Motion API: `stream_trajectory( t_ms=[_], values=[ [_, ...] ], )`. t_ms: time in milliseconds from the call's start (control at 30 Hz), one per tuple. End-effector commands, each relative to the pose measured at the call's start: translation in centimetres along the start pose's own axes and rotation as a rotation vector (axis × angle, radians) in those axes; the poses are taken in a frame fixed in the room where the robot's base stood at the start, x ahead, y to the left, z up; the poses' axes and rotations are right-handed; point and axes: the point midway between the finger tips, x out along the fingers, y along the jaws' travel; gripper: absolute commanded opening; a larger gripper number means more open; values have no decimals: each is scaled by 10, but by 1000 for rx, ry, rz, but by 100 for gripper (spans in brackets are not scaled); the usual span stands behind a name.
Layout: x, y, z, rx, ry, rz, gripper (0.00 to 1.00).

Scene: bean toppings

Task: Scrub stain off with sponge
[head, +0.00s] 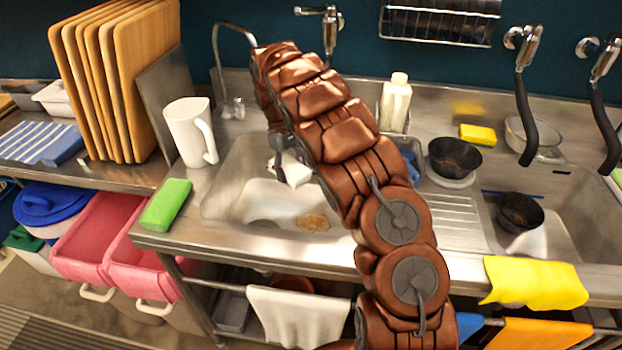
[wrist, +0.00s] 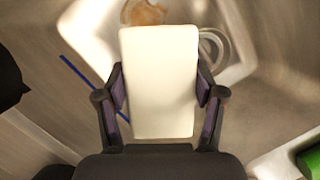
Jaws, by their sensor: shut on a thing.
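My gripper (head: 284,164) is over the left sink basin (head: 245,203), shut on a white sponge (head: 295,170). In the wrist view the sponge (wrist: 160,85) is a pale rounded block between the two dark fingers of my gripper (wrist: 160,98). A brown stain (head: 312,222) marks the basin, below and a little right of the sponge in the head view. In the wrist view the stain (wrist: 146,13) shows just beyond the sponge's far edge. The sponge looks apart from the stain; its underside is hidden.
A white mug (head: 190,132) and a green sponge (head: 166,204) are left of the basin. Wooden boards (head: 135,80) stand behind. A bottle (head: 396,103), dark bowl (head: 454,157) and yellow sponge (head: 477,134) are to the right. My arm hides part of the basin's right side.

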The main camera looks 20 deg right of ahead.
Motion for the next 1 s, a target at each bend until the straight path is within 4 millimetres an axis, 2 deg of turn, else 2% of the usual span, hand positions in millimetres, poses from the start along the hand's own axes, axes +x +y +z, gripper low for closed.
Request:
stream_trajectory(
  t_ms=[33,200,500,1000],
  values=[
    [12,6,5,-48,-24,18,40],
    [39,19,10,-186,-53,77,40],
    [63,32,17,-313,-79,137,40],
    [66,55,8,-417,-111,195,40]
  ],
)
